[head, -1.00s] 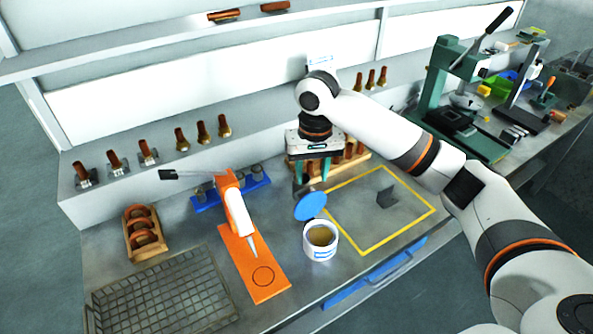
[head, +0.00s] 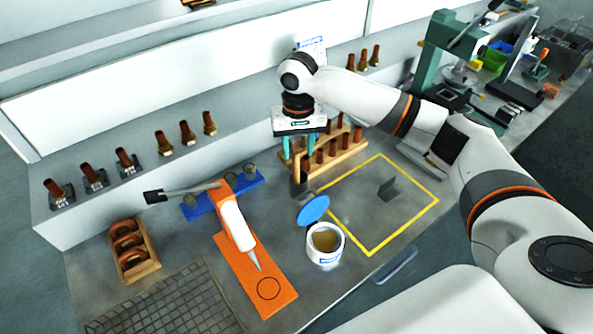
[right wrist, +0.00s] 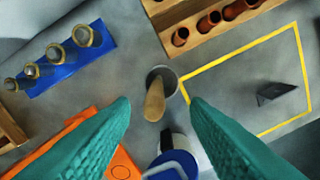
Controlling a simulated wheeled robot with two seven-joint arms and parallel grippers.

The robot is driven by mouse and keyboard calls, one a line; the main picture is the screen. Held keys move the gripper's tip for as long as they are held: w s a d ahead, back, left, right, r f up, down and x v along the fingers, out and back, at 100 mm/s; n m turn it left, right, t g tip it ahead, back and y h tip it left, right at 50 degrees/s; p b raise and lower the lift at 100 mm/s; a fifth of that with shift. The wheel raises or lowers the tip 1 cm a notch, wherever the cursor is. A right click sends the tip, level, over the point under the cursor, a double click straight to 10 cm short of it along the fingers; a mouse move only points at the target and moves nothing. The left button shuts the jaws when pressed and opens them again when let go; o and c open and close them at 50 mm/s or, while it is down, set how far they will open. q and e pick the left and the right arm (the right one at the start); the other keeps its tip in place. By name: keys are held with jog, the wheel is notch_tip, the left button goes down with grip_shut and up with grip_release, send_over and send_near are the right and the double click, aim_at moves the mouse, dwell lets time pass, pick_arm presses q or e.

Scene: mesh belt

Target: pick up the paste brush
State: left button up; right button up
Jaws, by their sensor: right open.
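The paste brush (right wrist: 154,102) shows in the right wrist view as a pale wooden handle, standing tilted in a dark round cup (right wrist: 163,74). Its bristle end is hidden in the cup. In the head view the brush (head: 297,168) is a small upright handle below my right gripper (head: 300,148). The right gripper's teal fingers are open and empty, pointing down. In the right wrist view the handle shows between and beyond the fingertips (right wrist: 160,104), apart from both. My left gripper is not in view.
Close by stand an open white paste tin (head: 325,258), a blue disc lid (head: 313,210) and a wooden rack (head: 343,157) of copper pieces. An orange board (head: 262,282) with a nozzle tool lies left. The yellow-outlined area (head: 402,241) holds a small dark bracket.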

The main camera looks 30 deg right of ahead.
aim_at(296, 164)
jog(key=shift+w+f, duration=0.1)
jog(key=shift+f, duration=0.25)
jog(key=shift+w+f+p, duration=0.1)
jog(key=shift+f+p, duration=0.2)
jog(key=shift+f, duration=0.05)
jog(key=f, duration=0.1)
jog(key=f+p, duration=0.1)
jog(key=f, duration=0.1)
jog(key=shift+a+f, duration=0.25)
jog(key=shift+f, duration=0.05)
jog(key=shift+f+p, duration=0.3)
jog(key=shift+f, duration=0.2)
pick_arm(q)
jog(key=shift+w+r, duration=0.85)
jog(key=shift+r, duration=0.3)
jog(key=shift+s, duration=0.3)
pick_arm(e)
grip_shut()
